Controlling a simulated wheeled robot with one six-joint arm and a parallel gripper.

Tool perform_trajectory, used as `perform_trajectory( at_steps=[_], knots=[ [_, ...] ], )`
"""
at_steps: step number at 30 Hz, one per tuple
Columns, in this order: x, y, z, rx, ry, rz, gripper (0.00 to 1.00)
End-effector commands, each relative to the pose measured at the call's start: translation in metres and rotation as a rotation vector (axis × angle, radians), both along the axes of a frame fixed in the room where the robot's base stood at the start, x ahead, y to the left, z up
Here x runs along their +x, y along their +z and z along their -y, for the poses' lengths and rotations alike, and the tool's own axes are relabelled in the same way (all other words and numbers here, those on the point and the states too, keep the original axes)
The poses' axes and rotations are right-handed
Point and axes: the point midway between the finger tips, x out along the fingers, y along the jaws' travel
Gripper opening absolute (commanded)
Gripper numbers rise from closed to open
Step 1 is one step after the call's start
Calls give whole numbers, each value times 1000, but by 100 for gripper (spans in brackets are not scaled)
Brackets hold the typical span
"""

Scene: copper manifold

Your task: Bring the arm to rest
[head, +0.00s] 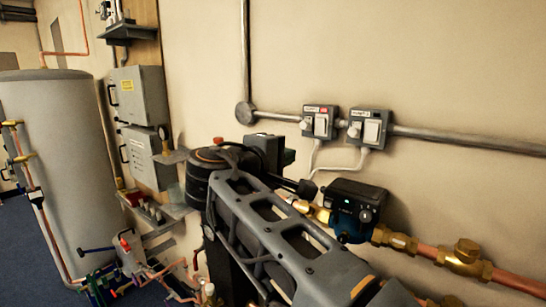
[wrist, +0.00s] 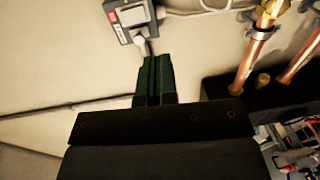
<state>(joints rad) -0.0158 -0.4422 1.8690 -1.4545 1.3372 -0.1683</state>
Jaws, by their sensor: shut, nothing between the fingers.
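My gripper (wrist: 153,62) shows at the centre of the wrist view. Its two dark green fingers are together, with nothing between them. In that view the fingertips point at the wall just below a grey switch box (wrist: 129,18) with a red label. I cannot tell how far they are from the wall. In the head view my arm stretches across the middle, in front of the wall pipework; I cannot make out the fingers there.
Two switch boxes (head: 320,122) (head: 370,128) sit on a wall conduit (head: 465,140). Below them is a black pump (head: 354,208) on a copper pipe with brass fittings (head: 466,257). A grey tank (head: 60,150) and grey wall cabinets (head: 140,95) stand left. Bare wall lies above the conduit.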

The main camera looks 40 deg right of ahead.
Motion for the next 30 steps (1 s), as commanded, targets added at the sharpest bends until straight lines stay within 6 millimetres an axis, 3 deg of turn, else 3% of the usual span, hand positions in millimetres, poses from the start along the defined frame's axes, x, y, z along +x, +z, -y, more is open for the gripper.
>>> perform_trajectory(
  at_steps=[9,11,14,16,21,25,30],
  knots=[
    [0,0,0,0,0,0,0],
    [7,-8,-2,42,34,20,0],
    [21,-52,-12,203,103,5,0],
    [28,-94,-25,363,150,-8,0],
    [27,-194,-72,795,203,-16,0],
    [13,-251,-111,1087,176,5,0],
    [-9,-294,-150,1361,99,39,0]
  ],
)
